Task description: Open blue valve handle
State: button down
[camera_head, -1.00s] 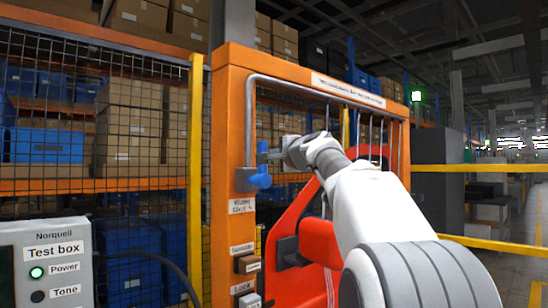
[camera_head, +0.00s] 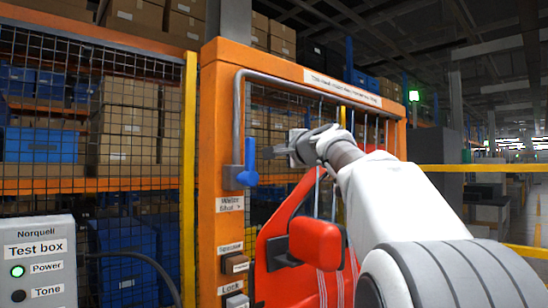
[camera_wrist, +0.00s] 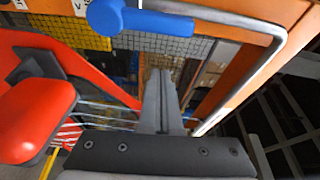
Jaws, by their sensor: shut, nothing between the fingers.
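The blue valve handle (camera_head: 248,163) sits on the grey pipe at the left post of the orange door frame. Its lever points up, roughly in line with the vertical pipe run. In the wrist view the blue handle (camera_wrist: 155,22) lies across the top, its round hub at the left and its lever pointing right. My gripper (camera_head: 270,153) is just right of the lever in the head view, apart from it. In the wrist view my gripper (camera_wrist: 160,74) shows its two fingers together, with nothing between them and a gap to the handle.
The grey pipe (camera_head: 238,110) bends along the orange frame (camera_head: 210,180). Labelled switches (camera_head: 236,263) are on the post below the valve. A test box (camera_head: 38,260) is at the lower left, beside a mesh fence (camera_head: 130,130).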

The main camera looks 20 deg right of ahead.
jog(key=s+b, duration=0.1)
jog(key=s, duration=0.5)
jog(key=shift+d+f, duration=0.1)
jog(key=shift+d, duration=0.05)
jog(key=shift+w, duration=0.1)
jog(key=s+a+f+n+g+y, duration=0.25)
jog(key=s+a+f+n, duration=0.2)
jog(key=a+f, duration=0.35)
jog(key=s+a+f+n+g+y, duration=0.25)
jog(key=s+a+f, duration=0.4)
jog(key=a, duration=0.35)
jog(key=s+d+f+n+g+h, duration=0.1)
jog(key=s+f+n+g+h, duration=0.3)
jog(key=s+f, duration=0.8)
jog(key=s+d+f+n+g+h, duration=0.1)
jog(key=s+f+n+g, duration=0.2)
jog(key=s+f+n, duration=0.85)
jog(key=w+r+m+p, duration=0.3)
jog(key=r+m+p, duration=0.2)
jog(key=r+p, duration=0.6)
jog(key=p, duration=0.4)
jog(key=shift+d+g+p, duration=0.15)
jog(key=shift+g+p, duration=0.15)
jog(key=shift+p, duration=0.1)
